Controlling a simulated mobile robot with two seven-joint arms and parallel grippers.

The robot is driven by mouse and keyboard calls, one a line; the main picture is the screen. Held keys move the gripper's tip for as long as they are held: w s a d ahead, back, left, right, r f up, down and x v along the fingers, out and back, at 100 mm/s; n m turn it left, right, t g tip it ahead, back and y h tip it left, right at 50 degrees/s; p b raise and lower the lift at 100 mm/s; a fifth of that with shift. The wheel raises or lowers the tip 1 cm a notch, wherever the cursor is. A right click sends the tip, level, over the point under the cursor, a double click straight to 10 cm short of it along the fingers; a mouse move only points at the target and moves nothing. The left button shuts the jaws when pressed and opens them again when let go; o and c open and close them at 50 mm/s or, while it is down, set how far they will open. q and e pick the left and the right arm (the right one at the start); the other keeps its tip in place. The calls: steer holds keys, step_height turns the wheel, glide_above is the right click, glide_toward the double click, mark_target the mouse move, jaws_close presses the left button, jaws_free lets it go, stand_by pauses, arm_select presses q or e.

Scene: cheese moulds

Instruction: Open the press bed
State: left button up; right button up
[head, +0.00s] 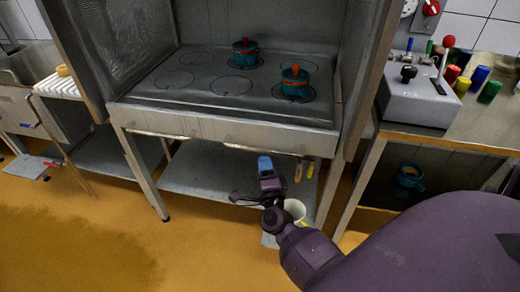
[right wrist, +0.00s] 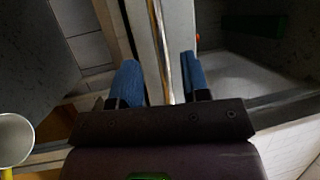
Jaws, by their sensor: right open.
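The press bed (head: 180,97) is a grey metal surface with marked circles inside a metal cabinet. Two teal moulds with orange lids, a rear one (head: 245,53) and a front right one (head: 295,82), stand on it. Its front panel (head: 165,121) carries a thin bar handle (head: 262,150). My right gripper (head: 266,164) is just below and in front of that handle. In the right wrist view my right gripper (right wrist: 160,66) has its blue fingers apart, with a shiny bar (right wrist: 160,45) running between them; contact cannot be told. My left gripper is out of view.
A control box (head: 418,100) with a red-knobbed lever stands on the right counter beside several coloured cylinders. A lower shelf (head: 200,172) lies under the bed. A white bucket (head: 296,208) shows behind my right wrist. The orange floor at left front is clear.

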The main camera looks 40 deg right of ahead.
mark_target(261, 150)
steer(key=x, duration=0.6)
steer(key=shift+w+r, duration=0.1)
steer(key=shift+w, duration=0.15)
jaws_close()
